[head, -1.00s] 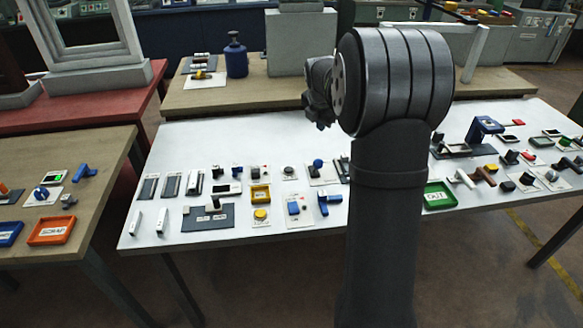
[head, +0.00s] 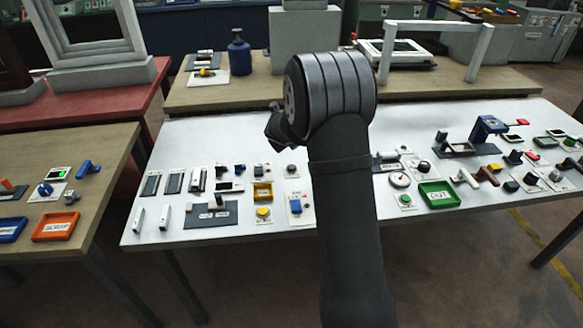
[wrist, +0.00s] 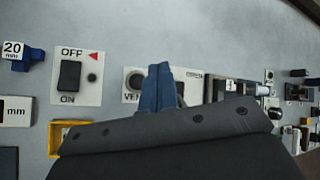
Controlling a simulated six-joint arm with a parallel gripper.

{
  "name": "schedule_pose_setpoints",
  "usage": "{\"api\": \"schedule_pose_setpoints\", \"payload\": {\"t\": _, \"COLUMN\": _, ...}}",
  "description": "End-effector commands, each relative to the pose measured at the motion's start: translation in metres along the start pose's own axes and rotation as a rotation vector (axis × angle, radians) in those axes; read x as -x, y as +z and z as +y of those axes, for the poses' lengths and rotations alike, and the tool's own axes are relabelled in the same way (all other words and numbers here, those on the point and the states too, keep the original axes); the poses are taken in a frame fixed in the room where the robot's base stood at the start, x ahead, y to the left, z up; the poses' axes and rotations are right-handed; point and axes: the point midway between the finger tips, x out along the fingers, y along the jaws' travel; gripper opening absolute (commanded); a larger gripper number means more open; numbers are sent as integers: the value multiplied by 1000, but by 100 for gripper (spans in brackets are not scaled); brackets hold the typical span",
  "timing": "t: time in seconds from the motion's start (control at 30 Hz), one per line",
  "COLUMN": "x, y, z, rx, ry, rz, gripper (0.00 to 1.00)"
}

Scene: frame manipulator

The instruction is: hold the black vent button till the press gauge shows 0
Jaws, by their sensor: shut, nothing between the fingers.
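The black vent button (wrist: 135,80) is a dark round button on a white plate in the wrist view. Its label is partly covered and reads "VEN". It also shows in the head view (head: 291,169), just left of my arm. My gripper (wrist: 159,84) has blue fingers, shut and empty, just right of the button in the wrist view. I cannot tell its height above the plate. A round white dial (head: 400,180), which may be the press gauge, is right of my arm. Its reading is too small to tell.
A plate with an OFF/ON rocker switch (wrist: 72,78) lies left of the vent button. A yellow tray (head: 263,192) and a yellow button (head: 263,212) are nearer the front edge. A green OUT tray (head: 440,195) is to the right. My arm hides the table's middle.

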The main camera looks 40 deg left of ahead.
Motion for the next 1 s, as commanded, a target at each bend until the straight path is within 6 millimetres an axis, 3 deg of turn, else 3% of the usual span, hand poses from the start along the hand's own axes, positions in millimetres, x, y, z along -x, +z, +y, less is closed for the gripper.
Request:
{"api": "schedule_pose_setpoints", "payload": {"t": 0.27, "x": -4, "y": -4, "z": 3, "rx": -2, "ry": -1, "rz": 3, "gripper": 0}}
{"api": "schedule_pose_setpoints", "payload": {"t": 0.73, "x": -47, "y": -35, "z": 34, "rx": -3, "ry": 0, "rz": 3, "gripper": 0}}
{"api": "schedule_pose_setpoints", "payload": {"t": 1.0, "x": -60, "y": -44, "z": 43, "rx": -3, "ry": 0, "rz": 2, "gripper": 0}}
